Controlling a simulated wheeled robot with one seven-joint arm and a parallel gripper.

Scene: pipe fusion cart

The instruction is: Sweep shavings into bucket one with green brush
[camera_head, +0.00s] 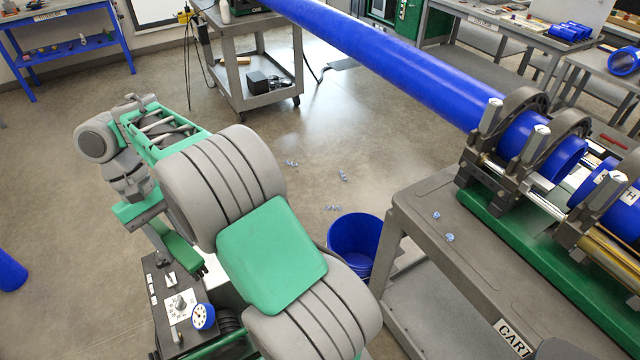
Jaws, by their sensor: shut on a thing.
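Several small pale-blue shavings lie on the floor in small clusters, such as the shavings (343,175) beyond the bucket. Two more shavings (450,237) lie on the grey cart top. A blue bucket (355,225) stands on the floor beside the cart, partly hidden by my arm; no number shows on it. My gripper (160,228) is at the left, beyond my large arm links and well left of the bucket. It is shut on a darker green piece that looks like the green brush (181,250); its lower end is partly hidden.
The grey cart (425,200) at right carries the pipe fusion machine (510,190) and a long blue pipe (400,65). A black control box (165,285) with a gauge is at lower left. A small cart (235,75) stands behind. The middle floor is open.

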